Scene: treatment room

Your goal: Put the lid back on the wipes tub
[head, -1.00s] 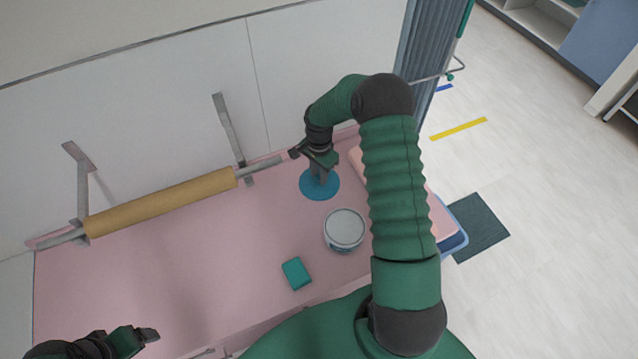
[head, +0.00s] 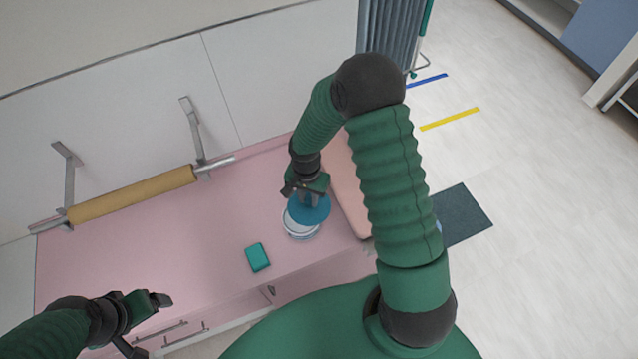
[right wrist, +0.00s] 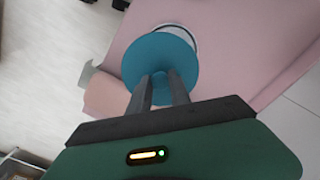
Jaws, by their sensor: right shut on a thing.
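The blue round lid (head: 312,211) is held by my right gripper (head: 308,196), which is shut on it. In the right wrist view the lid (right wrist: 158,62) hangs between the fingertips (right wrist: 161,82) and covers part of the tub's rim (right wrist: 184,32). The white wipes tub (head: 299,232) stands on the pink top. The lid is over the tub and offset to its upper right in the head view, leaving part of the rim uncovered. I cannot tell whether lid and rim touch. My left gripper (head: 150,320) is at the lower left, apart from everything, with its jaws looking open.
A teal box (head: 258,257) lies on the pink counter (head: 150,240) left of the tub. A pinkish padded thing (head: 343,185) lies to the right. A brown paper roll (head: 132,195) is on wall brackets behind. The counter's left part is clear.

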